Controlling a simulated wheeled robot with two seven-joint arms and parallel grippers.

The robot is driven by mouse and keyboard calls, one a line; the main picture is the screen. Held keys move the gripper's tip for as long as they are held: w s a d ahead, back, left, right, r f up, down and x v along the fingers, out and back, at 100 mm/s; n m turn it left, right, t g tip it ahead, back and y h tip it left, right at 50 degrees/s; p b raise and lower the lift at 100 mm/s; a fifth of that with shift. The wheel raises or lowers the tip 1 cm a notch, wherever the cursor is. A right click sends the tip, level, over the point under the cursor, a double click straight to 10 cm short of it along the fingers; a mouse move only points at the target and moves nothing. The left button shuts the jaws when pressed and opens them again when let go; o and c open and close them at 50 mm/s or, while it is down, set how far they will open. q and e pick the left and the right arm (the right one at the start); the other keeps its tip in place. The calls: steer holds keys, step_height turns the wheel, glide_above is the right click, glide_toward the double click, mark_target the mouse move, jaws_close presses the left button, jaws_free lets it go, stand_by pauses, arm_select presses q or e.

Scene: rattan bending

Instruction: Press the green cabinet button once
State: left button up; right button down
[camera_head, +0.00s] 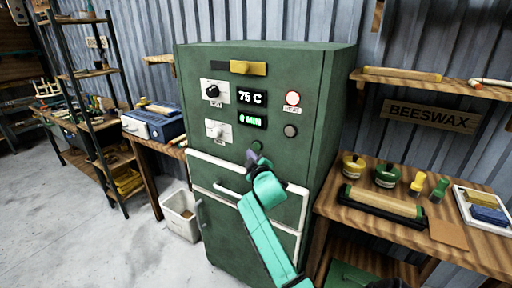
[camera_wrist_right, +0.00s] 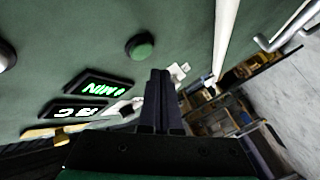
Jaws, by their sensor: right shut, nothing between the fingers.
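The green cabinet (camera_head: 335,110) stands in the middle of the head view. Its round green button (camera_head: 257,146) sits below the green "0 MIN" display, just above the drawer's white trim. The button also shows in the right wrist view (camera_wrist_right: 139,46), up and left of the fingertips. My right gripper (camera_head: 252,157) is shut and empty, in front of the panel just below the button. Its dark fingers (camera_wrist_right: 160,75) lie together in the wrist view, apart from the button in the picture. The gap to the panel is hard to judge. My left gripper is not in view.
A wooden bench (camera_head: 460,240) with jars stands at the right.

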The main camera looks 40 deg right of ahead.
steer(key=shift+w+d, duration=0.15)
steer(key=shift+d, duration=0.45)
stand_by(1.6)
steer(key=shift+w+d, duration=0.15)
steer(key=shift+d, duration=0.25)
steer(key=shift+w+d+p, duration=0.1)
steer(key=shift+d+p, duration=0.2)
steer(key=shift+d, duration=0.1)
stand_by(0.5)
steer(key=shift+s+a, duration=0.25)
steer(key=shift+a, duration=0.55)
steer(key=a, duration=0.1)
steer(key=s+a, duration=0.1)
steer(key=a, duration=0.2)
steer(key=shift+s+a+p, duration=0.25)
steer(key=shift+a+p, duration=0.05)
steer(key=shift+a, duration=0.1)
